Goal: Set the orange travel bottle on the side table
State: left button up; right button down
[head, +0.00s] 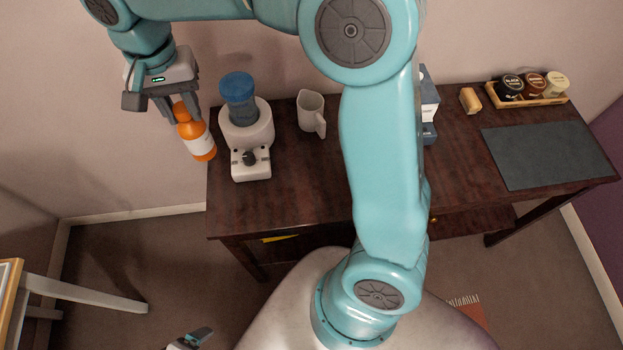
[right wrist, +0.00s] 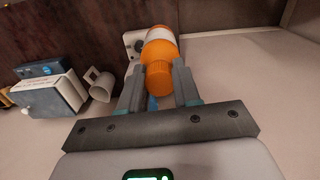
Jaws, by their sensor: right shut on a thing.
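The orange travel bottle (head: 204,152), with a white label band, is held tilted in my right gripper (head: 178,113) at the upper left. It also shows in the right wrist view (right wrist: 161,52), with its ribbed cap between the two fingers (right wrist: 160,88). In the head view the bottle appears just beyond the left end of a dark wooden table (head: 290,205). A small table with pale legs (head: 85,293) and a wood-edged top (head: 8,300) is cut off at the far left. A part of my left gripper (head: 192,338) shows at the bottom edge; its jaws are unclear.
A white grinder with a blue top (head: 245,125) stands close to the bottle. A white mug (head: 311,113), a wooden block (head: 470,100), a tray of jars (head: 530,100) and a dark mat (head: 548,155) are on the dark table. My arm hides its middle.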

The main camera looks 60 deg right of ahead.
aim_at(197, 134)
jog(key=shift+s+d+r+m, duration=0.1)
jog(key=shift+d+r+m, duration=0.1)
jog(key=shift+r+m, duration=0.2)
notch_tip(197, 134, down, 20)
jog(key=shift+a, duration=0.1)
jog(key=shift+f, duration=0.15)
jog(key=c, duration=0.8)
grip_release()
notch_tip(197, 134, up, 12)
jog(key=shift+r, duration=0.15)
